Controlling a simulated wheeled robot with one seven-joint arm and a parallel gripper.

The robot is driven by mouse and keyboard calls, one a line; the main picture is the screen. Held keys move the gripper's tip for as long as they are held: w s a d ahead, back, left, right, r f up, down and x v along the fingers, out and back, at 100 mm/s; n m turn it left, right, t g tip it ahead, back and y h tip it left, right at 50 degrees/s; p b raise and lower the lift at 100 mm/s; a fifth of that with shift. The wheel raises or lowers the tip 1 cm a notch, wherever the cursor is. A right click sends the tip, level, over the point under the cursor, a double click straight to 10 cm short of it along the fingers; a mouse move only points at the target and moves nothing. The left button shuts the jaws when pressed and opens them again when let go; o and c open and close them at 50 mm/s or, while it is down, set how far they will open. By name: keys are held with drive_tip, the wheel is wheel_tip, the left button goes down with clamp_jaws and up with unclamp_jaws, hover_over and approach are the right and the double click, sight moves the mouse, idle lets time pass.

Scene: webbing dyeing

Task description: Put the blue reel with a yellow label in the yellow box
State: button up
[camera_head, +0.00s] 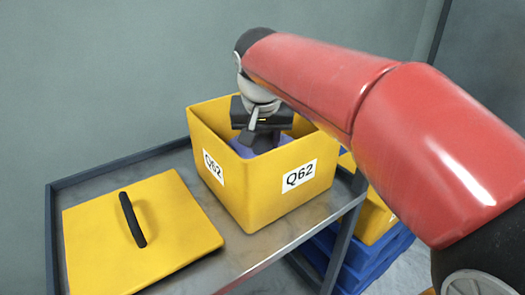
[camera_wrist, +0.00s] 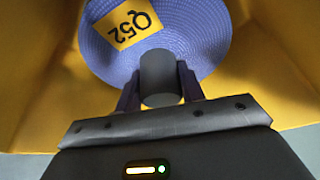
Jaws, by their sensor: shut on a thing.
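The yellow box (camera_head: 257,200) stands open on the metal shelf, with white Q62 labels on two sides. The blue reel (camera_wrist: 184,20) shows inside the box in the wrist view, with a yellow label (camera_wrist: 128,25) reading Q52. In the head view only a bit of the blue reel (camera_head: 243,149) shows below the box rim. My gripper (camera_wrist: 160,85) reaches down into the box and is shut on the reel's dark round hub (camera_wrist: 160,72). I cannot tell whether the reel touches the box floor.
A yellow lid (camera_head: 143,235) with a black handle lies on the metal shelf (camera_head: 247,265) left of the box. Another yellow box (camera_head: 373,217) and blue crates (camera_head: 352,265) stand lower at the right. A grey wall rises behind.

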sight(263, 151)
drive_tip(key=shift+f, duration=1.55)
drive_tip(key=shift+f+b, duration=0.2)
drive_tip(key=shift+b, duration=0.1)
drive_tip(key=o, duration=1.3)
drive_tip(key=shift+s+r+p, duration=0.1)
drive_tip(key=shift+r+p, duration=0.3)
drive_tip(key=shift+r, duration=0.2)
drive_tip(key=v, duration=1.1)
drive_tip(key=shift+p, duration=0.45)
drive_tip(key=shift+r, duration=0.1)
